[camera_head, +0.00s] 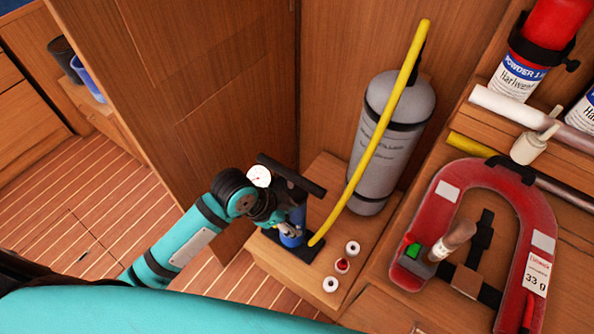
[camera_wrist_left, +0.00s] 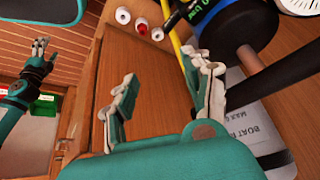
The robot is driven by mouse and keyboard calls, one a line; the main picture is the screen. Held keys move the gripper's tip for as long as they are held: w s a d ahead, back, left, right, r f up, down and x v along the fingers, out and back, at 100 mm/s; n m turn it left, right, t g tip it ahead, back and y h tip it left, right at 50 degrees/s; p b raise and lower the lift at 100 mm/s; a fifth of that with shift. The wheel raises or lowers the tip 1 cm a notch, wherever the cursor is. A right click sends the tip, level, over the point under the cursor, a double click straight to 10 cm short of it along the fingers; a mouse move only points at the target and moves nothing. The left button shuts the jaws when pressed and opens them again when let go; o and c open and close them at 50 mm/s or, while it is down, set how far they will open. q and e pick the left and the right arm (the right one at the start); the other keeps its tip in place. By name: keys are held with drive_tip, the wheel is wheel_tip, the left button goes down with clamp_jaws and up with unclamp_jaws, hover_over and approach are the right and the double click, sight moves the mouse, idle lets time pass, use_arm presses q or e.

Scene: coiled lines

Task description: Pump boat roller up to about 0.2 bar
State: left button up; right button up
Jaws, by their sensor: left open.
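The boat roller (camera_head: 385,150) is a grey cylinder with black bands, upright against the wood wall. Its printed side shows in the left wrist view (camera_wrist_left: 250,128). The hand pump (camera_head: 292,222) has a blue body, black T-handle (camera_head: 292,176) and black foot, and stands on a wooden ledge. A round white gauge (camera_head: 259,176) sits by the handle. A yellow hose (camera_head: 372,145) runs from the pump's foot to above the roller; its upper connection is unclear. My left gripper (camera_head: 272,218) is open beside the pump, with nothing between its fingers (camera_wrist_left: 163,95). My right gripper (camera_wrist_left: 40,48) hangs away from it.
Three small caps, two white and one red (camera_head: 342,265), lie on the ledge by the pump. A red horseshoe buoy (camera_head: 540,210), fire extinguisher (camera_head: 545,45) and poles (camera_head: 500,103) fill the right side. A wooden panel (camera_head: 200,85) rises behind my left arm.

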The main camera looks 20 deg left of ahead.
sight(291, 174)
use_arm(q)
drive_tip(key=w+a+r+m+g, duration=0.1)
drive_tip(key=w+a+r+m, duration=0.4)
drive_tip(key=r, duration=0.3)
drive_tip(key=w+a+r+m+g, duration=0.2)
drive_tip(key=w+a+r+m, duration=0.3)
drive_tip(key=r, duration=0.4)
drive_tip(key=shift+m, duration=0.4)
drive_tip(key=x, duration=0.6)
drive_tip(key=p+x, duration=0.1)
drive_tip(key=x, duration=0.4)
drive_tip(key=d+p+x, duration=0.1)
drive_tip(key=x, duration=0.5)
drive_tip(key=shift+w+d, duration=0.25)
drive_tip(key=shift+c, duration=0.3)
clamp_jaws()
